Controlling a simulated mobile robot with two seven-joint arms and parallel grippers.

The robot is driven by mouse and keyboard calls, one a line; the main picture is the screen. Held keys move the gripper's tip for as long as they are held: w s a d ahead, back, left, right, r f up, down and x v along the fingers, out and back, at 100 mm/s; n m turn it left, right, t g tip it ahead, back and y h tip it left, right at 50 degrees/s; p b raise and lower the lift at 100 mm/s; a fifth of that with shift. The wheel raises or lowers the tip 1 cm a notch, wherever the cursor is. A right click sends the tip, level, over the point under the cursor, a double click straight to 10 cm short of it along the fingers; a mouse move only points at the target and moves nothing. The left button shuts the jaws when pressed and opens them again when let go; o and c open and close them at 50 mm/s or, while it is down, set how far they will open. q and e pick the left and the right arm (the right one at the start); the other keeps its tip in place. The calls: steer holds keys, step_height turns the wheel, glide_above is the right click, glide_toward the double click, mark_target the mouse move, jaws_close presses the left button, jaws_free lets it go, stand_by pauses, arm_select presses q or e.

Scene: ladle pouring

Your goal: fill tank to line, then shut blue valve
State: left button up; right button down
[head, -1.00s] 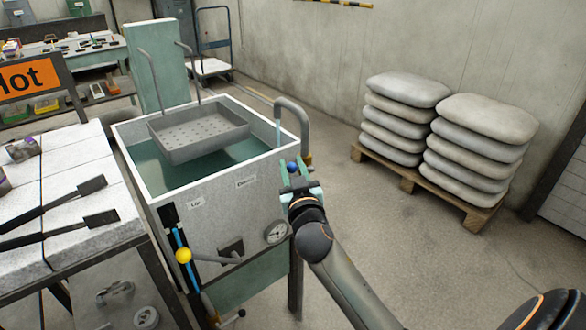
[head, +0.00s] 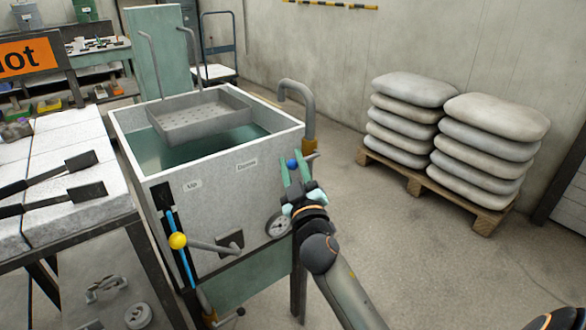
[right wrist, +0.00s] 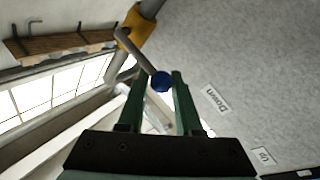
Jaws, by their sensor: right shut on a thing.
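The grey tank (head: 225,205) stands open on a frame in the head view, with greenish water (head: 175,153) inside. The blue valve knob (head: 292,164) is on a lever below the spout. My right gripper (head: 294,170) is shut on this knob; the right wrist view shows the blue knob (right wrist: 161,82) between the fingertips (right wrist: 160,80). My left gripper is not in view.
A perforated tray (head: 200,116) hangs over the tank. A bench with tongs (head: 75,190) stands at left, stacked sacks on a pallet (head: 412,186) at right. The floor between is free.

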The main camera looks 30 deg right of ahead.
steer(key=shift+f+n+b, duration=0.3)
steer(key=shift+f+n, duration=0.1)
steer(key=shift+f, duration=0.2)
steer(key=shift+d, duration=0.1)
steer(key=c, duration=0.7)
jaws_free()
steer(key=shift+o, duration=0.5)
steer(key=shift+r, duration=0.15)
steer(key=b+v, duration=0.3)
steer(key=v, duration=0.9)
steer(key=shift+s+b, duration=0.3)
steer(key=shift+b, duration=0.05)
